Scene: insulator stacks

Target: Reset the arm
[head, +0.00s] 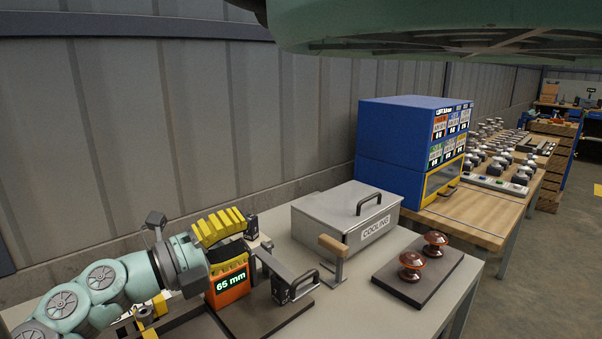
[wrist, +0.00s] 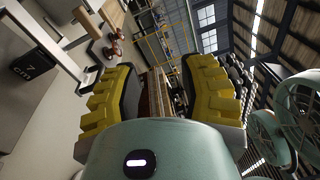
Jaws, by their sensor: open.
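My arm reaches in from the lower left of the head view, and my gripper (head: 246,246) is at its end, with ribbed yellow fingers. In the head view it appears just above or behind an orange device (head: 228,287) with a "65 mm" display; whether they touch I cannot tell. In the wrist view my gripper (wrist: 158,80) is open. Its two yellow fingers stand apart and no held object shows between them; only the distant room is seen there.
A grey cooling box (head: 345,222) stands on the table, with a wooden-handled tool (head: 333,257) before it. Two brown insulators (head: 411,265) sit on a dark plate (head: 444,268) at right. A blue cabinet (head: 392,140) stands behind on a wooden bench. The wall (head: 200,130) is close behind.

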